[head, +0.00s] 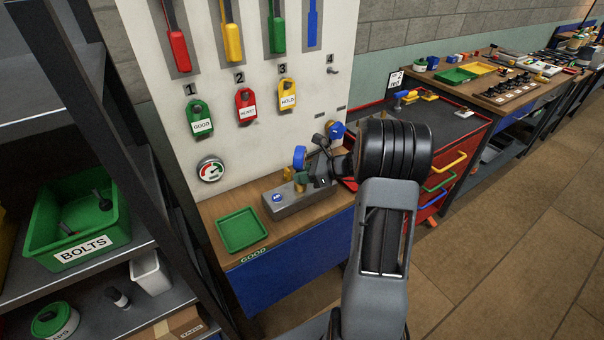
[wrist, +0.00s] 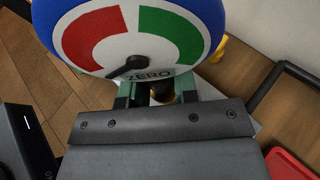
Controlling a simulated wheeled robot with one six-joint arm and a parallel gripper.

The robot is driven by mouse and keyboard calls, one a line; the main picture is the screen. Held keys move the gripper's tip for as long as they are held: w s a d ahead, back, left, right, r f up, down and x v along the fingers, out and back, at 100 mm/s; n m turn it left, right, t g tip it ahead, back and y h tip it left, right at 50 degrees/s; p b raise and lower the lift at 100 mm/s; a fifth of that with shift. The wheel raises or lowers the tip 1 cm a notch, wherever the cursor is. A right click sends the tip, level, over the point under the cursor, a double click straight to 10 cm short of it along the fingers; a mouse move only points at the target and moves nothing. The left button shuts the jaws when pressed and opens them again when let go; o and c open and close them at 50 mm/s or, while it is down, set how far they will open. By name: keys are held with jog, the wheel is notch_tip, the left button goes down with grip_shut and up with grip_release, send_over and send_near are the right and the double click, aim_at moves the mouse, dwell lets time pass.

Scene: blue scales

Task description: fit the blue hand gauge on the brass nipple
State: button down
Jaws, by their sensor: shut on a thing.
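The blue hand gauge (wrist: 150,35) has a white face with red and green arcs, a black needle and the word ZERO. My gripper (wrist: 157,92) is shut on it below the dial, with green finger pads at both sides of its dark and brass-coloured stem. In the head view the gauge (head: 299,157) stands above my gripper (head: 302,178), over the grey block (head: 283,204) on the bench. A small yellow-brass piece (head: 287,173) shows left of the gripper; I cannot tell if it is the brass nipple. The gauge's lower end is hidden, so its contact with a nipple cannot be seen.
A green tray (head: 240,231) lies on the bench left of the block. A white board (head: 270,110) with hanging tags and a round dial (head: 211,170) rises behind. A red tool cabinet (head: 463,140) stands right. A shelf (head: 155,310) with a green bolts bin is at left.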

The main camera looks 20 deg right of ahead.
jog(key=c, duration=0.8)
grip_release()
jog(key=b+v, duration=0.1)
jog(key=v, duration=1.3)
